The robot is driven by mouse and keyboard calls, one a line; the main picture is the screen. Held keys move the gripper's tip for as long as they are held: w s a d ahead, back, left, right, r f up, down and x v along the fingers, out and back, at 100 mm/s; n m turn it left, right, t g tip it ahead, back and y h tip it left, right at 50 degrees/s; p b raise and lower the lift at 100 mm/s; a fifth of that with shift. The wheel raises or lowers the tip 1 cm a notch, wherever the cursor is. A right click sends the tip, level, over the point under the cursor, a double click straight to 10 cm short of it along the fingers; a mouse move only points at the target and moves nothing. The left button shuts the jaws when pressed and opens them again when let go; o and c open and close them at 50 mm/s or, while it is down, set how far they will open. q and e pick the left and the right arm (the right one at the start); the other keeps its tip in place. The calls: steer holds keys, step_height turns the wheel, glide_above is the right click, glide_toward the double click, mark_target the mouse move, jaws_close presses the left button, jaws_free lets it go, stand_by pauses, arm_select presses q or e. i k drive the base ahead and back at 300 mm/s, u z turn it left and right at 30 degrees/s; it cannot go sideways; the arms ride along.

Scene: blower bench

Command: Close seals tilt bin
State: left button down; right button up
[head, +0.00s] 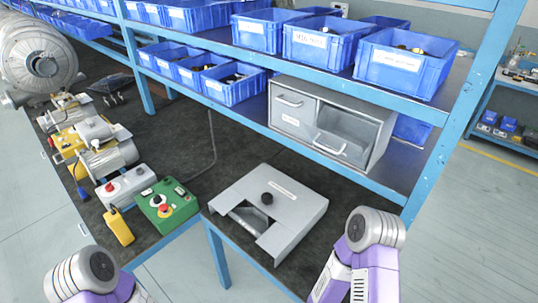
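A grey metal tilt-bin cabinet (375,128) with two bins side by side stands on the lower shelf of the blue rack. Its left bin (291,112) is shut, with its front upright and a handle across it. Its right bin (338,149) is tilted outward at the top, leaving an open gap above its front. A small label sits low on each side, too small to read, so I cannot tell which bin is the seals bin. Only purple and white links of my two arms show at the bottom edge. Both grippers are out of view.
Blue bins (400,64) fill the upper shelf. A green control box (166,205), a yellow pendant (118,227) and motors (105,147) stand at left.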

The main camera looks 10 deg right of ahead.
mark_target(356, 160)
steer(key=u, duration=0.05)
steer(key=k, duration=0.4)
steer(key=z, duration=1.15)
steer(key=i, duration=0.5)
steer(key=u, duration=0.05)
